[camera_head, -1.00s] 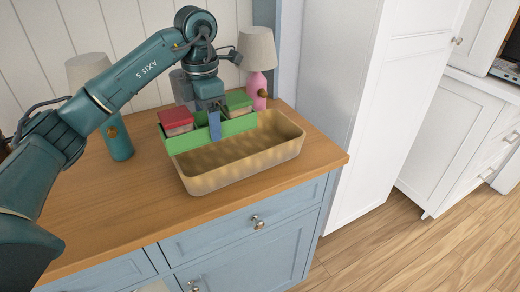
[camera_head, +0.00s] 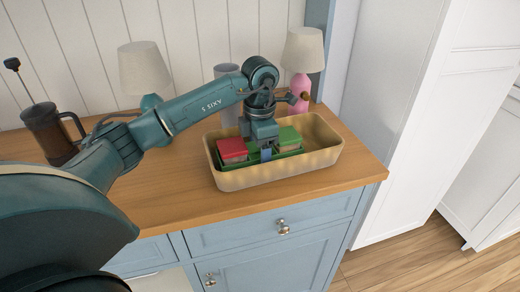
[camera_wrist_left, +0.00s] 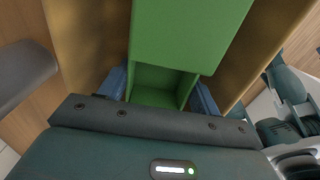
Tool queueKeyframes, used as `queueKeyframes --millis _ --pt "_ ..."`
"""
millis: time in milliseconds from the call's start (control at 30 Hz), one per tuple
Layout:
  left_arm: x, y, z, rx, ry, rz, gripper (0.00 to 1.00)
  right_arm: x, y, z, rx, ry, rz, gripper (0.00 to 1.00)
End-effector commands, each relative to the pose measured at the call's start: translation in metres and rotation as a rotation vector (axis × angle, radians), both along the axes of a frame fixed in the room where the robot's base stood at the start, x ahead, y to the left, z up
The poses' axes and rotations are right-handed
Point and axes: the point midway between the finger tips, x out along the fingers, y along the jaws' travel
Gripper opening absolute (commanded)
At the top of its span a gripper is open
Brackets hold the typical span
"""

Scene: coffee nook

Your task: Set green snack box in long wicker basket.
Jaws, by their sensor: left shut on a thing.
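The long wicker basket (camera_head: 305,167) stands on the wooden counter, tan and open at the top. The green snack box (camera_head: 287,154) is inside the basket's outline, its lower part hidden by the front wall; I cannot tell if it touches the bottom. In the left wrist view the green box (camera_wrist_left: 190,30) fills the space between the blue fingertips (camera_wrist_left: 160,92), with basket walls (camera_wrist_left: 92,40) either side. My right gripper is out of view.
A pink lamp (camera_head: 299,92) stands behind the basket's right end. A teal lamp (camera_head: 144,68) and a grey cylinder (camera_head: 228,72) stand behind on the left. A French press (camera_head: 49,135) is at the far left. Bare counter (camera_head: 185,195) lies left of the basket.

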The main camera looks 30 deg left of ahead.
Motion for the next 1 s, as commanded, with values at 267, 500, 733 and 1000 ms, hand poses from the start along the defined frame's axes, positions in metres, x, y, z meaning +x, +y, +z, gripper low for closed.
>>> queueKeyframes --millis 267,500,733,1000 --pt "0.001 0.000 -0.001 0.000 -0.004 0.000 0.39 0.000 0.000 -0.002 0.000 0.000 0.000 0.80" --pt "0.000 0.000 -0.002 0.000 -0.001 0.000 0.78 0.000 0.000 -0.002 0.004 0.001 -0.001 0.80" --pt "0.000 0.000 -0.002 0.000 -0.001 0.000 0.85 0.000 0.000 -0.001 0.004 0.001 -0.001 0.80" --pt "0.001 0.000 0.015 0.001 -0.006 0.000 0.85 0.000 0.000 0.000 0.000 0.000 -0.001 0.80"
